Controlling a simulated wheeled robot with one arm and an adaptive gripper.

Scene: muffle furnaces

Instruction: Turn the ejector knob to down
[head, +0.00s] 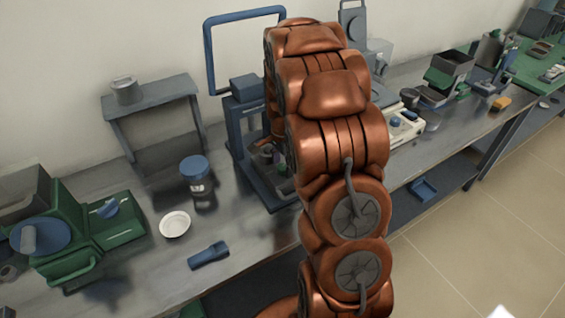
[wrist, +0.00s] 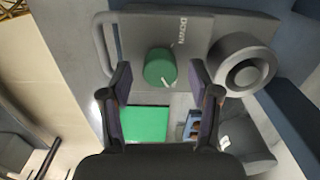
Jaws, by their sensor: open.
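The green round knob (wrist: 160,67) shows in the wrist view on a grey panel (wrist: 140,30). The word DOWN is printed on the panel, up and to the right of the knob. A small pale mark shows at the knob's lower right edge. My gripper (wrist: 161,76) is open, with one dark finger on each side of the knob and a visible gap to it in the picture. Whether the fingers are level with the knob in depth I cannot tell. In the head view my copper arm hides the gripper and the knob, in front of a blue-framed machine (head: 209,58).
A grey cylinder (wrist: 247,66) stands right of the knob, and a grey handle (wrist: 103,45) is at its left. On the bench are a blue-lidded jar (head: 197,172), a white dish (head: 174,224), a blue tool (head: 209,256) and a green machine (head: 95,235).

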